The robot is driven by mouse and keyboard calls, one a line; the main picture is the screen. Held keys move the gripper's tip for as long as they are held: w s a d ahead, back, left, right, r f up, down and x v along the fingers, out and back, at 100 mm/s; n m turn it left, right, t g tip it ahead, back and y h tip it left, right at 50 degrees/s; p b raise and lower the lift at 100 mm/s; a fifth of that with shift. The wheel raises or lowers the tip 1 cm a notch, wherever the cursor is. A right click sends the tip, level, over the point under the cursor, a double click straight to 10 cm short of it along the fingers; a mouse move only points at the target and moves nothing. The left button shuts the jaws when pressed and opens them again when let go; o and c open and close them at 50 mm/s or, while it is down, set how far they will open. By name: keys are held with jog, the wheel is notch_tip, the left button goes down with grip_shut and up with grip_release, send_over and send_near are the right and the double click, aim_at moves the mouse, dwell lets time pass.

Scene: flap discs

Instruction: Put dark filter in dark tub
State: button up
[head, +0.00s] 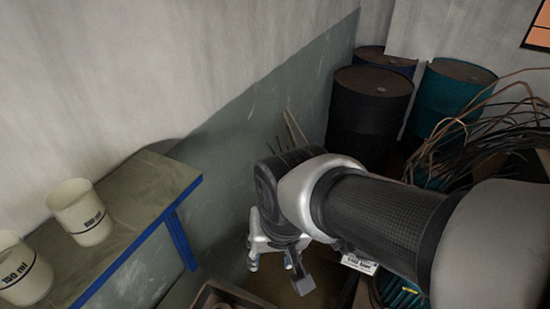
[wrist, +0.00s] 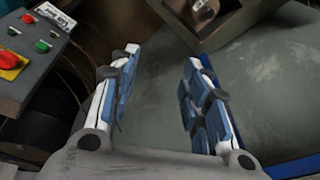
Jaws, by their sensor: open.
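My gripper (head: 278,268) hangs in front of the wall, to the right of the bench, in the head view. In the wrist view my gripper (wrist: 162,62) is open, with its two blue-padded fingers apart and nothing between them. I cannot make out a dark filter or a dark tub in either view. Two pale beaker-like tubs stand on the bench at the left of the head view: a nearer tub (head: 22,270) and a farther tub (head: 80,212), both with dark lettering.
The bench (head: 145,190) has a blue edge and bare room at its far end. A brown box (head: 222,296) is cut off below. A dark drum (head: 365,115) and a teal drum (head: 450,95) stand behind. A button panel (wrist: 32,45) is at left in the wrist view.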

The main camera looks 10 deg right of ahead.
jog(key=s+d+r+n+t, duration=0.1)
jog(key=s+d+r, duration=0.3)
jog(key=s+d, duration=0.2)
jog(key=shift+s+d+r+n+t+h, duration=0.15)
jog(key=shift+s+r+n+t+h, duration=0.2)
jog(key=shift+s, duration=0.1)
jog(key=shift+f, duration=0.1)
dwell(0.7)
